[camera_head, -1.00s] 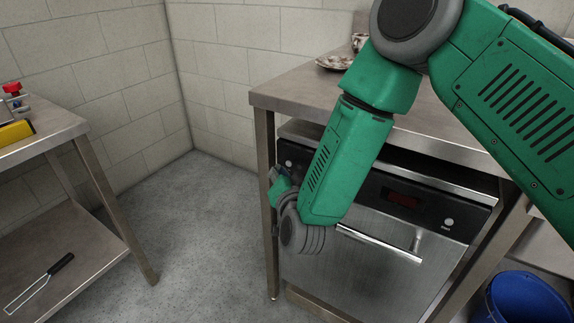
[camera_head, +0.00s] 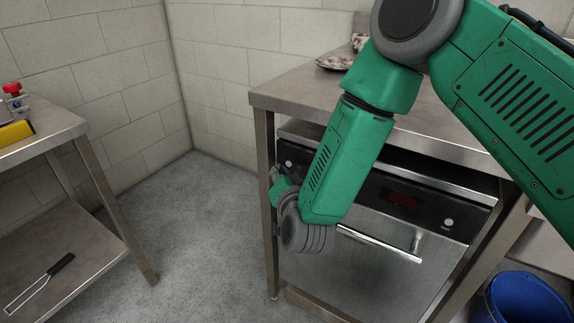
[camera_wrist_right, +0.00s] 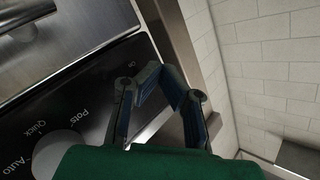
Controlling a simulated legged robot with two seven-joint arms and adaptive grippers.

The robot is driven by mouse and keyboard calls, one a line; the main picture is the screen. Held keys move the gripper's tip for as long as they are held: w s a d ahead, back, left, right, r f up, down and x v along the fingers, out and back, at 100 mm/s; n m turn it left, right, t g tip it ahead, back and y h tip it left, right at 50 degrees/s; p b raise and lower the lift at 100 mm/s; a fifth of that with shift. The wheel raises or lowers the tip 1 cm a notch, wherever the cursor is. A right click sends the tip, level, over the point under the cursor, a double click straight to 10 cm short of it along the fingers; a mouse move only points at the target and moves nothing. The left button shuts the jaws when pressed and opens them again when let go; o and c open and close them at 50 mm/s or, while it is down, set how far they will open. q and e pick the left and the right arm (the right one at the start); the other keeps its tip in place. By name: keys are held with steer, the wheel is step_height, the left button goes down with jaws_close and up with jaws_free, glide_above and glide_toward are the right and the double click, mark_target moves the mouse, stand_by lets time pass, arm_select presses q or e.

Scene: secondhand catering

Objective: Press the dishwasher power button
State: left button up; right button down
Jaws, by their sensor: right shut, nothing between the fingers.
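The dishwasher (camera_head: 375,270) stands under a steel worktop, with a black control panel (camera_head: 375,190) along its top front. A small round pale button (camera_head: 449,222) sits near the panel's right end, beside a dark red display (camera_head: 402,200). My right gripper (camera_head: 279,172) is at the panel's left end, partly hidden behind my own wrist. In the right wrist view my right gripper (camera_wrist_right: 162,78) is shut and empty, in front of the panel edge. A round dial (camera_wrist_right: 62,155) marked Auto, Quick and Pots lies left of it. I cannot tell whether the fingertips touch anything. My left gripper is not in view.
The steel worktop (camera_head: 290,90) overhangs the dishwasher, and its front leg (camera_head: 268,220) is close to my gripper. A door handle (camera_head: 380,243) sticks out below the panel. A blue bucket (camera_head: 525,300) stands at right. The floor (camera_head: 190,235) to the left is clear.

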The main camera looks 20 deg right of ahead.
steer(key=shift+d, duration=0.1)
stand_by(0.4)
steer(key=shift+w+d, duration=0.25)
steer(key=shift+d, duration=0.05)
steer(key=shift+w+d, duration=0.1)
stand_by(0.5)
steer(key=shift+s+a+p, duration=0.4)
steer(key=shift+a, duration=0.1)
steer(key=s+a+p, duration=0.1)
steer(key=s+a, duration=0.2)
steer(key=a, duration=0.1)
steer(key=shift+s+a, duration=0.35)
steer(key=shift+a, duration=0.05)
stand_by(0.5)
